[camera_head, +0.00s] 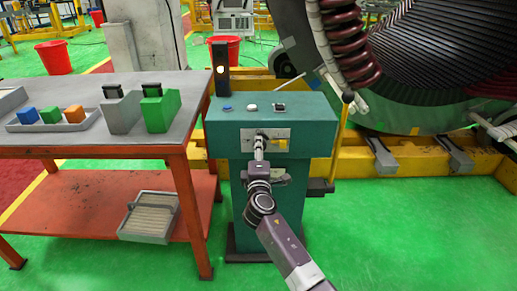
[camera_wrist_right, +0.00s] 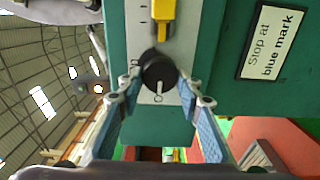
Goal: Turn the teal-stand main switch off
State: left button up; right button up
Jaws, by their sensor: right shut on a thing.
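The teal stand (camera_head: 225,185) stands in the middle of the head view. Its front carries a pale plate (camera_head: 281,133), seen close in the wrist view (camera_wrist_right: 185,20). A black round knob (camera_wrist_right: 156,66) sits on the plate; its white line points to an "O" mark at the bottom of the picture. A yellow lever (camera_wrist_right: 161,20) is on the same plate. My right gripper (camera_head: 259,142) reaches the plate from the front. In the wrist view its fingers (camera_wrist_right: 158,82) lie on both sides of the knob, closed on it. My left gripper is not in view.
A grey-topped table (camera_head: 75,140) with coloured blocks is at the left. A large coil machine (camera_head: 440,60) fills the back right.

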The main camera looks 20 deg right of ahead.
dwell(0.4)
jog(key=o, duration=1.2)
jog(key=shift+c, duration=0.2)
jog(key=v, duration=1.2)
